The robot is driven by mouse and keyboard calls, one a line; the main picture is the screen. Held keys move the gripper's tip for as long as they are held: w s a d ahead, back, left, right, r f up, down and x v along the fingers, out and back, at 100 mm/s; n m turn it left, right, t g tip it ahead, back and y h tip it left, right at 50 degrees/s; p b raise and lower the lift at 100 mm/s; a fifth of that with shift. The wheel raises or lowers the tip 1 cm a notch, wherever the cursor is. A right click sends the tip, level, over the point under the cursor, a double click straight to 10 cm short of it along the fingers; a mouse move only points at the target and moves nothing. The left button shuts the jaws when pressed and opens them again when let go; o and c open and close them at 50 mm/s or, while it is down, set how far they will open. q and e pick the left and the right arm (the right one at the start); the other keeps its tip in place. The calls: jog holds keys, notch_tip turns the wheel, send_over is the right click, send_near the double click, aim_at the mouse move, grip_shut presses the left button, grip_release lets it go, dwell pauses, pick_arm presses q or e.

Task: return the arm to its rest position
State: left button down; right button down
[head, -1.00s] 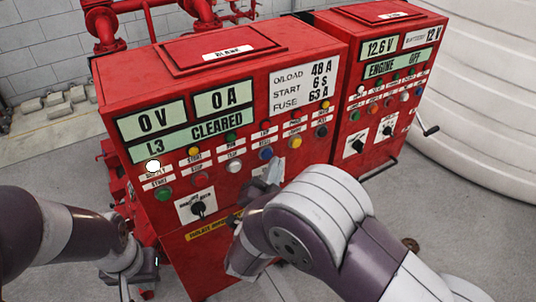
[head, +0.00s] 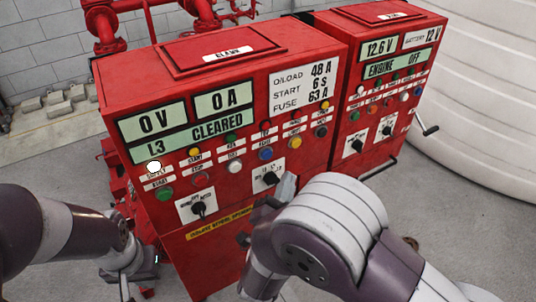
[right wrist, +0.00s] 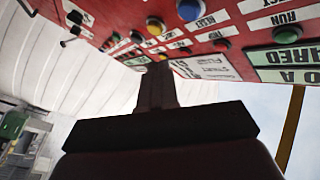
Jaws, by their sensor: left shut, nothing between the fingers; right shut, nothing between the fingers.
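My right arm reaches in from the lower right of the head view. Its gripper (head: 286,187) is low in front of the red pump panel (head: 225,215), just below and right of a black rotary switch (head: 270,177). In the right wrist view the right gripper (right wrist: 158,75) is a dark shape with its fingers together, nothing between them, below the row of buttons. My left gripper (head: 145,268) hangs at the lower left, beside the panel's lower left side. It is small and partly hidden in the clutter there, and holds nothing.
The left display (head: 165,125) reads 0 V, 0 A, L3 CLEARED. A second red cabinet (head: 385,110) on the right reads ENGINE OFF and has a crank handle (head: 425,128). Red pipes (head: 105,25) stand behind. Grey floor (head: 470,220) is open at right.

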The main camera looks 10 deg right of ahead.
dwell(0.6)
jog(key=s+a+f+n+g+y, duration=0.3)
jog(key=a+f+n+g+y, duration=0.15)
jog(key=f+n+g, duration=0.2)
jog(key=s+a+f+n+g+y, duration=0.2)
jog(key=a+f+n+g+y, duration=0.25)
jog(key=f+y, duration=0.2)
jog(key=s+d+r+n+g+h, duration=0.1)
jog(key=s+d+r+g, duration=0.1)
jog(key=d, duration=0.5)
jog(key=s+d+r+g+h, duration=0.1)
jog(key=s+d+r+g, duration=0.1)
jog(key=d, duration=0.6)
jog(key=s+g, duration=0.1)
jog(key=s, duration=0.1)
jog(key=shift+s+n+g+h, duration=0.3)
jog(key=shift+n+h, duration=0.1)
